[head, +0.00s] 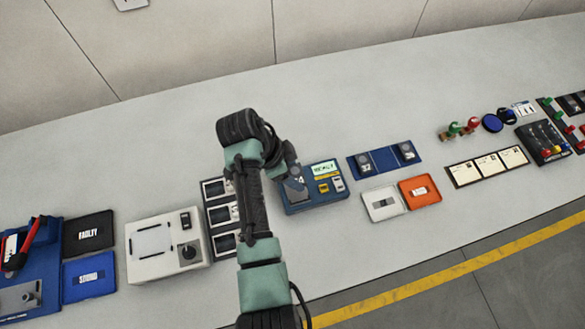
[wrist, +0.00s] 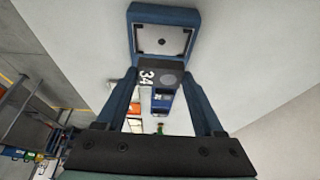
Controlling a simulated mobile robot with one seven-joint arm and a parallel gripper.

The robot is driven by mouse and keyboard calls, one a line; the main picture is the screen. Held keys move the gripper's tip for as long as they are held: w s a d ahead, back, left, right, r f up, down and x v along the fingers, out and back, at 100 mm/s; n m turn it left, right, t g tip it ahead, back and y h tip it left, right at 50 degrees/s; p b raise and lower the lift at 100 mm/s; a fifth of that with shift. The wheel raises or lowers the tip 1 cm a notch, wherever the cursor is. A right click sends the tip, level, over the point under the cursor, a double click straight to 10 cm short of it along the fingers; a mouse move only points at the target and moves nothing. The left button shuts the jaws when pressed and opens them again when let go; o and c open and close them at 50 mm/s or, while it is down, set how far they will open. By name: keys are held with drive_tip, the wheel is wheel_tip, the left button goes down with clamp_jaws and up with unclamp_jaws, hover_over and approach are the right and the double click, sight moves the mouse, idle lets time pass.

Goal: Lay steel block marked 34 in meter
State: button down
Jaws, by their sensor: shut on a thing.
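The steel block marked 34 (wrist: 147,77) is a dark block with white digits and a round grey spot. My gripper (wrist: 165,75) is shut on it, a blue finger on each side in the wrist view. In the head view my gripper (head: 290,168) is over the left part of the blue meter (head: 325,199), which has a green lit display. The block (head: 299,181) shows there against the meter's grey plate. Whether it touches the plate cannot be told. A blue-rimmed grey plate (wrist: 163,38) with a dark dot lies just beyond the block in the wrist view.
A blue tray (head: 383,161) holds blocks at both ends. A white tray (head: 383,204) and an orange tray (head: 420,192) lie right of the meter. Black-framed panels (head: 220,212) and a white device (head: 166,249) stand left. The bench behind is clear.

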drive_tip(key=shift+f+b, duration=1.9)
drive_tip(key=shift+f, duration=0.85)
drive_tip(key=shift+f, duration=0.1)
unclamp_jaws()
drive_tip(key=shift+s+f, duration=0.1)
drive_tip(key=shift+r+p, duration=3.25)
drive_tip(key=shift+r, duration=0.35)
